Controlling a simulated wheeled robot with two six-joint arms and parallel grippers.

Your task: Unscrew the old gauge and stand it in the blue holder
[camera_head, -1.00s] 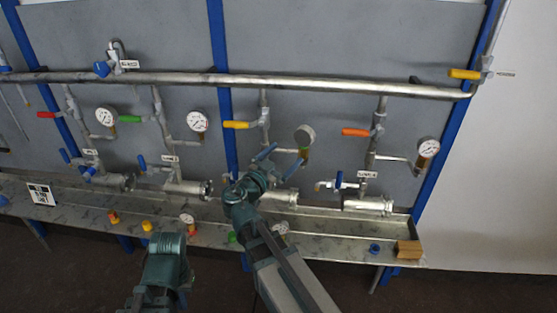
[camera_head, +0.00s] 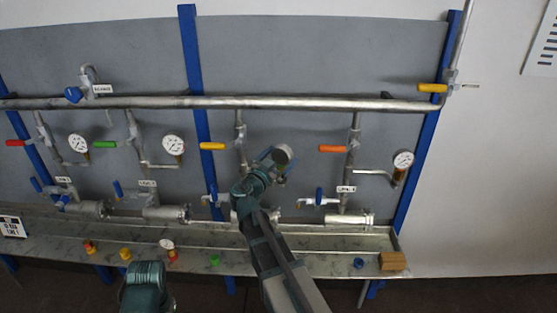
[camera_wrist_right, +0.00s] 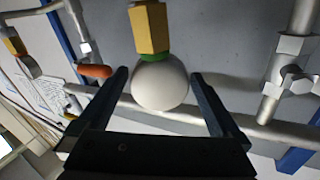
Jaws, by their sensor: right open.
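The old gauge (camera_head: 282,154) is the grey, blank-looking one on the third branch of the pipe rack. In the right wrist view its pale round body (camera_wrist_right: 160,84) shows below a green ring and a brass hex fitting (camera_wrist_right: 149,28). My right gripper (camera_head: 274,165) is open, with one finger on each side of the gauge body and visible gaps to both. A small blue piece (camera_head: 359,263), which looks like the blue holder, sits on the bench near its right end. Of my left arm only a link shows at the bottom; its gripper is out of view.
Neighbouring gauges (camera_head: 173,146) and (camera_head: 403,160) stay on their branches, with coloured valve levers close by. The bench (camera_head: 320,240) carries orange and yellow pieces, a green piece (camera_head: 215,260), a loose gauge (camera_head: 167,244) and a wooden block (camera_head: 393,261).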

